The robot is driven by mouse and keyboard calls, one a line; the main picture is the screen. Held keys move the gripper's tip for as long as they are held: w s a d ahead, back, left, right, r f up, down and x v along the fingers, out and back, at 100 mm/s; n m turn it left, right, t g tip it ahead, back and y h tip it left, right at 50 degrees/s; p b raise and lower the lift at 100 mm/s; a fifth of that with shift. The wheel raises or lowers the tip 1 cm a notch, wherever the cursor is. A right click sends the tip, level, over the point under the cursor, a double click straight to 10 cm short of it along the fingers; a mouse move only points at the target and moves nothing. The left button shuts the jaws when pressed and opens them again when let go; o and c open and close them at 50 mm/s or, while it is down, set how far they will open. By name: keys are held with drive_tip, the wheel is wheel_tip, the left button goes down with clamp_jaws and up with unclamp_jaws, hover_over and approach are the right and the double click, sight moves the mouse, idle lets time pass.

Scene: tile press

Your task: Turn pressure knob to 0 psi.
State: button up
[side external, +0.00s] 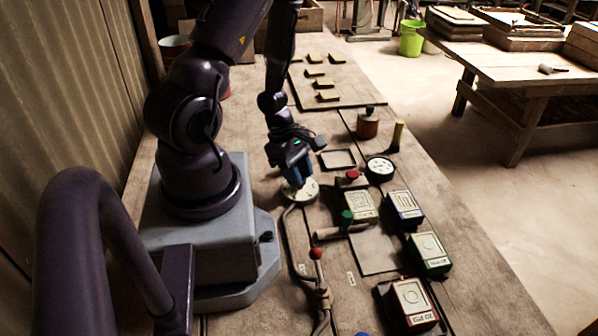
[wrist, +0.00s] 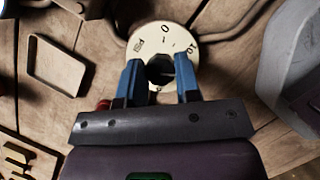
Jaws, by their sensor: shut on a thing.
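The pressure knob (wrist: 160,68) is a dark knob at the centre of a round cream dial (wrist: 165,38). In the wrist view the dial shows a 0 at its top, PSI lettering at upper left and another number at right. My gripper (wrist: 158,75) has its two blue fingers on either side of the knob, shut on it. In the side view my gripper (side external: 297,181) points down onto the dial (side external: 307,192), and its fingers hide the knob. The knob's pointer is not clear to me.
A round gauge (side external: 379,169) and a red-topped piece (side external: 352,175) stand right of the dial. Labelled boxes, blue (side external: 404,207), green (side external: 428,253) and red (side external: 408,303), line the bench. A red-balled lever (side external: 317,253) stands nearer. An empty frame (side external: 338,159) lies behind.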

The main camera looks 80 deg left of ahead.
drive_tip(key=n+y, duration=0.1)
drive_tip(key=n, duration=0.1)
drive_tip(key=n+t+y, duration=0.1)
drive_tip(key=n, duration=0.2)
drive_tip(key=shift+s+n, duration=0.1)
drive_tip(key=shift+n, duration=0.2)
idle(0.4)
drive_tip(key=o, duration=0.9)
